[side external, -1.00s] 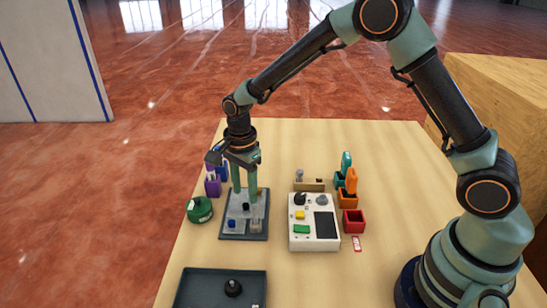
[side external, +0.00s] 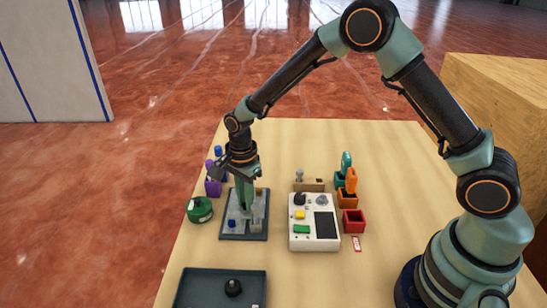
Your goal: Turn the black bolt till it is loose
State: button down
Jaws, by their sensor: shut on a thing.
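My gripper (side external: 246,207) points straight down over the grey plate of the dark fixture (side external: 245,236). Its fingers are close together, shut on the black bolt at the middle of the plate. The fingers hide the bolt almost completely, so I cannot tell how far it is turned or raised. A blue bolt (side external: 232,223) stands at the front left of the plate. A light grey block (side external: 256,226) stands at its front right, close to the fingertips.
A white control box (side external: 314,238) stands right of the fixture, with small red, orange and teal bins (side external: 354,222) beyond it. A green roll (side external: 199,210) and purple items (side external: 212,187) are at left. A dark tray (side external: 200,280) with a black knob (side external: 233,287) lies in front.

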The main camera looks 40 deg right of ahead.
jog(key=n, duration=0.3)
jog(key=shift+n, duration=0.4)
jog(key=n, duration=0.3)
jog(key=shift+n, duration=0.3)
jog(key=n, duration=0.3)
jog(key=shift+n, duration=0.3)
jog(key=n, duration=0.3)
jog(key=shift+n, duration=0.3)
jog(key=n, duration=0.5)
jog(key=shift+n, duration=0.3)
jog(key=n, duration=0.4)
jog(key=shift+n, duration=0.3)
